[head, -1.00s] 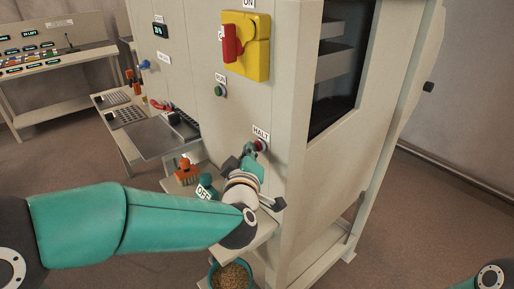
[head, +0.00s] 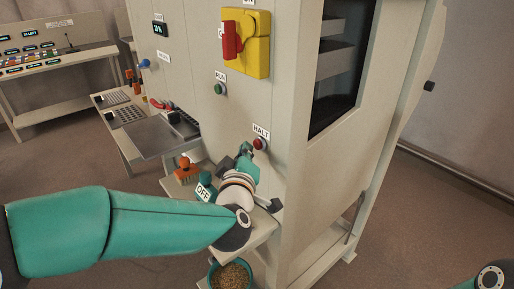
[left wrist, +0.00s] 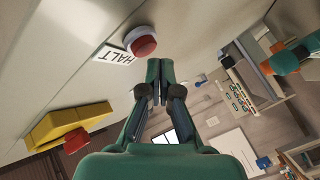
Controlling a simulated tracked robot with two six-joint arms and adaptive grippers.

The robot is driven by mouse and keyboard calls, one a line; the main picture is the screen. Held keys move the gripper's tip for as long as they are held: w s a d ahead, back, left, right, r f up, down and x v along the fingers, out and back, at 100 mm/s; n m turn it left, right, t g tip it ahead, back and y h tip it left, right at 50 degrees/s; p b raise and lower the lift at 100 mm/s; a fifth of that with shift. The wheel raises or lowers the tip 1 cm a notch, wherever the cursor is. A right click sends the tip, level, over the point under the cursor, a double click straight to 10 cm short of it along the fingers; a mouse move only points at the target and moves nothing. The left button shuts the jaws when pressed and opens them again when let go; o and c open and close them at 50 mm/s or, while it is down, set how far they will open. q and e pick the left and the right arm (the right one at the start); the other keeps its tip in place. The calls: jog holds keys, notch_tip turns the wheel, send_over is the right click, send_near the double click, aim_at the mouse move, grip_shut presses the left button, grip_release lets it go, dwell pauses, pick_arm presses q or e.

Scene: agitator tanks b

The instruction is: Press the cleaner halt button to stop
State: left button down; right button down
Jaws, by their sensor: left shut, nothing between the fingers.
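The halt button (head: 260,143) is a red round button in a light collar on the beige cabinet front, under a white HALT label (head: 262,131). In the left wrist view the red button (left wrist: 144,46) and its label (left wrist: 115,54) show just ahead of the fingertips. My left gripper (head: 246,151) is shut and empty, just below and left of the button. In the left wrist view its fingertips (left wrist: 160,66) are close to the button, with a small gap seeming to show.
A yellow switch box with a red handle (head: 245,43) and a green RUN button (head: 220,89) are higher on the cabinet (head: 300,190). A small shelf with an orange-topped item (head: 186,168) and an OFF sign (head: 204,191) lies below. A bowl of grain (head: 231,275) stands lower.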

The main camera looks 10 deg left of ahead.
pick_arm(q)
jog(key=shift+s+a, duration=0.15)
jog(key=s+a, duration=0.1)
jog(key=s, duration=0.1)
jog(key=s+a+b, duration=0.1)
jog(key=a, duration=0.1)
jog(key=shift+s, duration=0.4)
dwell(0.6)
